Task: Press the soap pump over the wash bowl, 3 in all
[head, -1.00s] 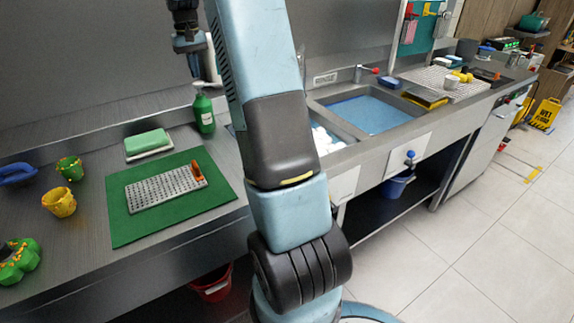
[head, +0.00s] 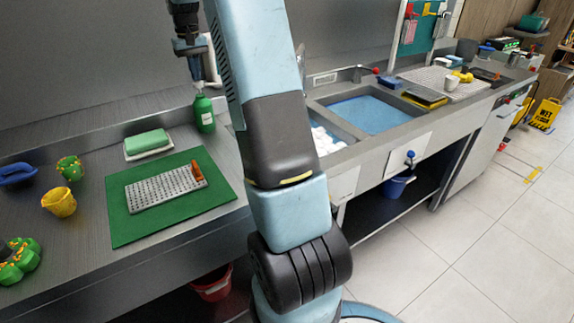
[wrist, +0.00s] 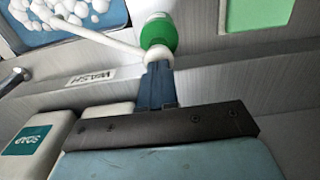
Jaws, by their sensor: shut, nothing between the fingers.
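The green soap pump bottle (head: 204,115) stands at the back of the counter, just right of the soap dish. In the wrist view its green body (wrist: 160,32) and white pump head (wrist: 157,54) show, with a white spout running left. My gripper (wrist: 157,68) is shut and empty, its fingertips right at the pump head. I cannot tell whether they touch it. In the head view my gripper (head: 198,82) is just above the bottle. The wash basin with white foam (head: 325,139) is partly hidden behind my arm. Its foam (wrist: 75,10) also shows in the wrist view.
A green soap bar (head: 147,141) lies on a white dish beside the bottle. A green mat (head: 122,228) holds a grater-like board (head: 160,190). A sink with blue water (head: 370,112) lies right of the foam basin. A WASH label (wrist: 90,79) and a SOAP label (wrist: 27,140) show near my gripper.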

